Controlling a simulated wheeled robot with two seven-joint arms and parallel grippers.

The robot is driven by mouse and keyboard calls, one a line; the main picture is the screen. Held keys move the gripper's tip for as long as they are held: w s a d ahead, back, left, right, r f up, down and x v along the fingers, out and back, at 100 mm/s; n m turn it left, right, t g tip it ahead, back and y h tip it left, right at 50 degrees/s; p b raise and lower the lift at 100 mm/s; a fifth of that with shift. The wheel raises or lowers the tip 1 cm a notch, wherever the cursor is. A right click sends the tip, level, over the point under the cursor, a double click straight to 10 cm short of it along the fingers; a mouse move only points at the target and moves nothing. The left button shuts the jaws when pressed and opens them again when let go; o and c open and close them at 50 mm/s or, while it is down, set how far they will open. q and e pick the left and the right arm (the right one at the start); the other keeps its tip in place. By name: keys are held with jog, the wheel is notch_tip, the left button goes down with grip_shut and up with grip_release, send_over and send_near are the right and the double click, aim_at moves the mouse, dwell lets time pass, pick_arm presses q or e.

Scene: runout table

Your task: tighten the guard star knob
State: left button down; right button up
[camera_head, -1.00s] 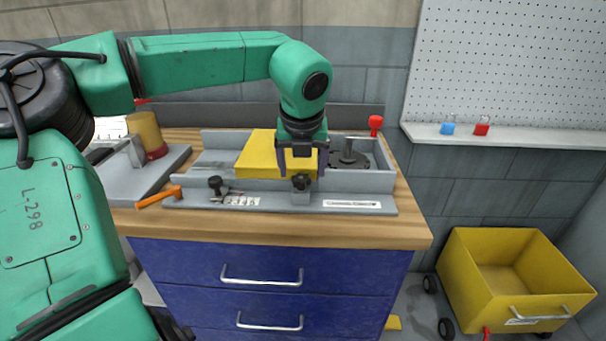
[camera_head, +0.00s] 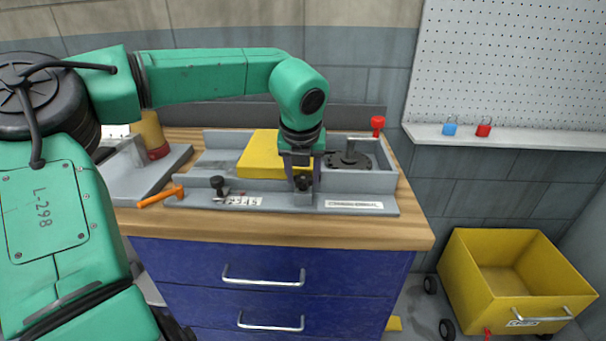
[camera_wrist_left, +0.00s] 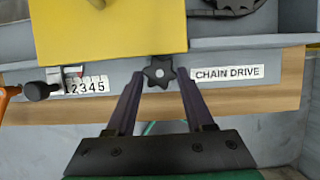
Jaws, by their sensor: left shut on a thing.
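The black star knob (camera_head: 303,183) sits on the front of the grey chain drive housing, below the yellow guard (camera_head: 262,152). In the left wrist view the star knob (camera_wrist_left: 159,72) shows its lobes, between the fingertips. My left gripper (camera_head: 302,176) reaches down from above the guard and is shut on the star knob. The gripper (camera_wrist_left: 159,76) has one finger on each side of it in the wrist view. The fingers partly hide the knob in the head view. My right gripper is not in view.
A second black knob (camera_head: 217,182) stands left on the front rail beside a number plate (camera_head: 243,201). An orange-handled tool (camera_head: 160,197) lies at the wooden table's front left. A red knob (camera_head: 377,122) stands at the back right. A yellow cart (camera_head: 480,283) is on the floor.

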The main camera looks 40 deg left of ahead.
pick_arm(q)
jog(key=shift+a+m+t+h, duration=0.1)
jog(key=shift+m+t+h, duration=0.3)
jog(key=shift+m, duration=0.8)
jog(key=shift+s+a+m+h, duration=0.15)
jog(key=shift+m+h, duration=0.45)
jog(key=shift+m, duration=1.1)
jog(key=shift+c, duration=1.4)
grip_release()
jog(key=shift+r, duration=0.1)
